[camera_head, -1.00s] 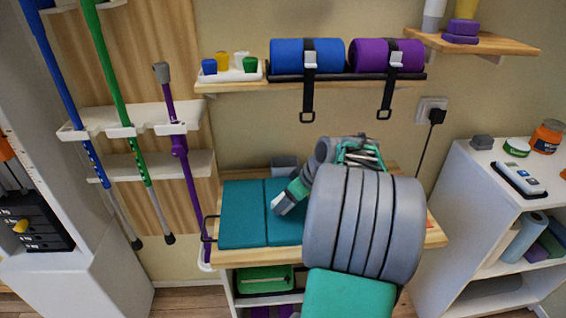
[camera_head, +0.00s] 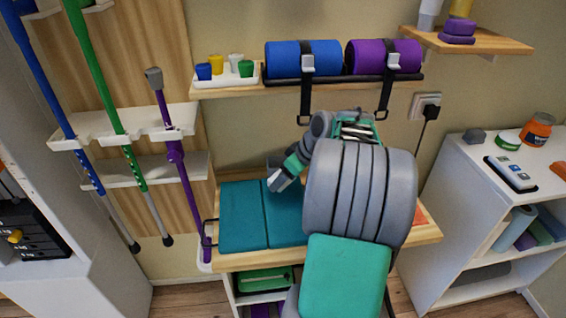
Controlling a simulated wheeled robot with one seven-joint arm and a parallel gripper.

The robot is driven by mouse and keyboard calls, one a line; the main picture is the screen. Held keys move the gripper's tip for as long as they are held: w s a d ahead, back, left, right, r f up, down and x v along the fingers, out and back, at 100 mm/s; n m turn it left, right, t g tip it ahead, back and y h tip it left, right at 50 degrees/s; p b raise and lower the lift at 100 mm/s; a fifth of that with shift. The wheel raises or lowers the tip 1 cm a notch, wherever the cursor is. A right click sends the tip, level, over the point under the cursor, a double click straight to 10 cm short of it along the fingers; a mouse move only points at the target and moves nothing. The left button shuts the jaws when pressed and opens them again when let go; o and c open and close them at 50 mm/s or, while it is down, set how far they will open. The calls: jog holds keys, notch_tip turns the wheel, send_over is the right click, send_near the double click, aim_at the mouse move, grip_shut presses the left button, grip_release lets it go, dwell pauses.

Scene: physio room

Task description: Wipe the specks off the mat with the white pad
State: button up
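The teal mat (camera_head: 244,222) lies on the wooden top of a small cart, with a seam across it; its right side is hidden behind my arm. My gripper (camera_head: 279,181) is above the mat's back edge, pointing down and left. Its fingertips are small and partly covered, so I cannot tell whether it is open or shut or what it holds. I cannot make out the white pad or any specks on the visible part of the mat.
The cart's wooden top (camera_head: 232,262) has a dark side handle (camera_head: 209,234) at left. A shelf with rolled blue (camera_head: 303,57) and purple (camera_head: 384,56) mats hangs behind, with dangling straps. Poles lean at left. A white shelf unit (camera_head: 455,170) stands at right.

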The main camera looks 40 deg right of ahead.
jog(key=shift+r+p, duration=1)
jog(key=shift+r, duration=0.75)
